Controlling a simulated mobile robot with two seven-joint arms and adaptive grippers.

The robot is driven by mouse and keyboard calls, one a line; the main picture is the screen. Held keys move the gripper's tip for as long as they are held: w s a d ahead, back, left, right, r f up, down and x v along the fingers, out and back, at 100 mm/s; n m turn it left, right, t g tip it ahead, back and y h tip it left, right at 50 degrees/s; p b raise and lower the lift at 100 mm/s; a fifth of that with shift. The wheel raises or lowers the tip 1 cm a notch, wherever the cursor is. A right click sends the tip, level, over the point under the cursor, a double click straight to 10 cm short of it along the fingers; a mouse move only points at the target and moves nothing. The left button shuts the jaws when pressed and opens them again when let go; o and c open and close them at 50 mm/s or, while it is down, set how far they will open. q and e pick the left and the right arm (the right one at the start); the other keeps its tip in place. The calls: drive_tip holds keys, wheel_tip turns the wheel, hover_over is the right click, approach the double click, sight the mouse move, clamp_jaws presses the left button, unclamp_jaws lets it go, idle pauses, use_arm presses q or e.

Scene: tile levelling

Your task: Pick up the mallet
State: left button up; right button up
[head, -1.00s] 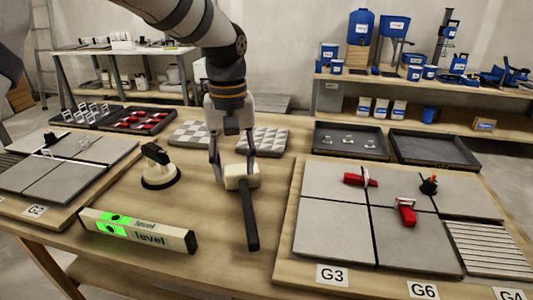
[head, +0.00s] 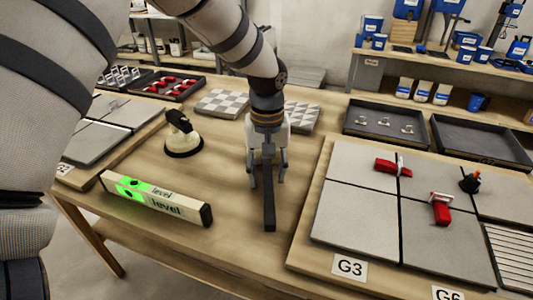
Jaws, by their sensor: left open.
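The mallet's dark handle (head: 270,205) points toward me on the wooden table, left of the G3 tile board. Its pale head, clear a second ago, is now hard to tell from the pale gripper body. My left gripper (head: 267,181) points down over the mallet, with one finger on each side of the upper handle. It is open, and I cannot tell whether the fingers touch the handle. My right gripper is not in view.
A level (head: 155,199) lies left of the mallet and a suction cup (head: 183,140) stands behind it. The G3 tile board (head: 340,258) with red clamps is close on the right. Patterned tiles (head: 222,103) lie behind. Bare tabletop separates level and mallet.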

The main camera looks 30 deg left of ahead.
use_arm(q)
drive_tip(key=shift+r, duration=0.15)
clamp_jaws()
